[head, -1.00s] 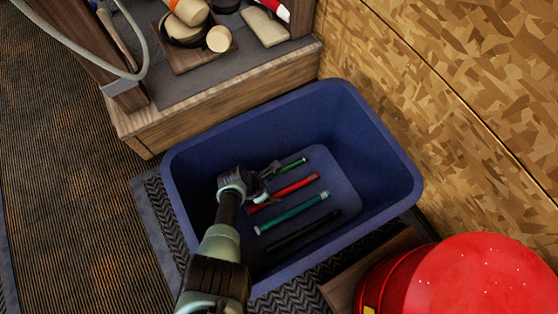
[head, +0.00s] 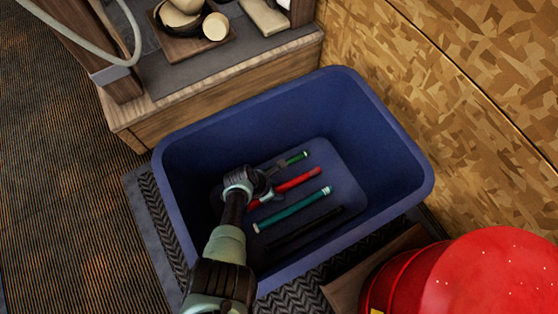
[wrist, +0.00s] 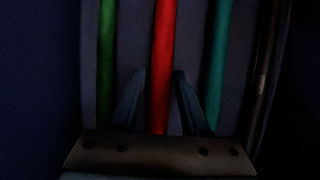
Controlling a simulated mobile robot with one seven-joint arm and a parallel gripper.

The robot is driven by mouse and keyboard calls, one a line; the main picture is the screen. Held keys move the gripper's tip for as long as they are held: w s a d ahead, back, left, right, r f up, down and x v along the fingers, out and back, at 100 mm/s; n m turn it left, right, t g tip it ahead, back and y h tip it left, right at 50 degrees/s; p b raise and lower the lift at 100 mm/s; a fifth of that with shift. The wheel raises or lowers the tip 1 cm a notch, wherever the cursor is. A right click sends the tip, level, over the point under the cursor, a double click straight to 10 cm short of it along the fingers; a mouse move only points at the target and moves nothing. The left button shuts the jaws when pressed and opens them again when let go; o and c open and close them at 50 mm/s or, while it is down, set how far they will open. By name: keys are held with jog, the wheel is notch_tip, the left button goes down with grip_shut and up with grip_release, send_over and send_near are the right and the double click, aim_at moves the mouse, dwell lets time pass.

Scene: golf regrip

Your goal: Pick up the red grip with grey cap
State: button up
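The red grip (head: 297,181) lies in the blue bin, between a green grip and a teal grip. Its cap colour is too small to tell. In the wrist view the red grip (wrist: 163,60) runs upright through the middle of the picture. My gripper (wrist: 160,73) is open, with one finger on each side of the red grip and a gap on both sides.
The blue bin (head: 395,150) has high walls around my gripper. A green grip (head: 297,158), a teal grip (head: 293,207) and a black grip (head: 300,231) lie beside the red one. A wooden bench (head: 220,101) stands behind the bin.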

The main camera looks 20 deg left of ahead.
grip_shut()
jog(key=shift+r, duration=0.1)
notch_tip(320, 180, up, 10)
jog(key=p, duration=1)
notch_tip(320, 180, up, 5)
jog(key=p, duration=0.5)
